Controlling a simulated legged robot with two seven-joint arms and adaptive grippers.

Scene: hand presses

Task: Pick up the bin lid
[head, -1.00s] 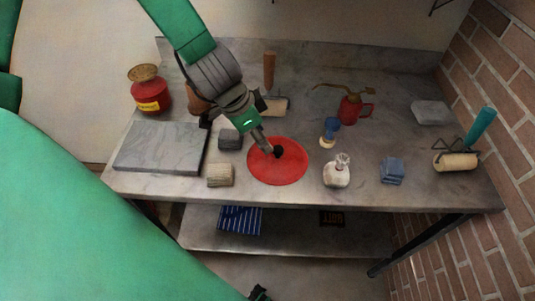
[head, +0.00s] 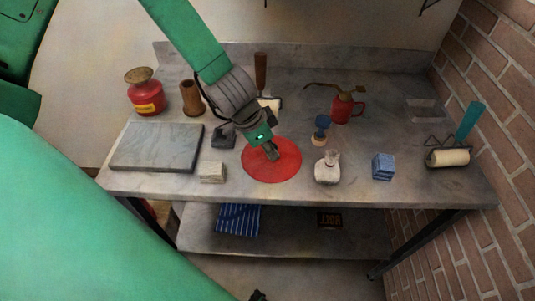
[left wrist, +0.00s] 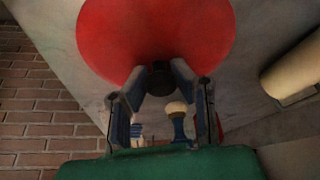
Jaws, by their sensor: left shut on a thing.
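The bin lid is a flat red disc (head: 287,168) with a dark knob at its middle. It lies on the grey workbench in the head view. My left gripper (head: 272,155) comes down over the lid's middle and is shut on the knob, which its fingers hide in the head view. The left wrist view shows the red lid (left wrist: 110,35) and the dark knob (left wrist: 160,77) between the two fingertips (left wrist: 159,82). The lid looks flat, and I cannot tell any gap under it. My right gripper is not in view.
A grey slab (head: 155,147) lies left. A brick wall (head: 500,120) bounds the right.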

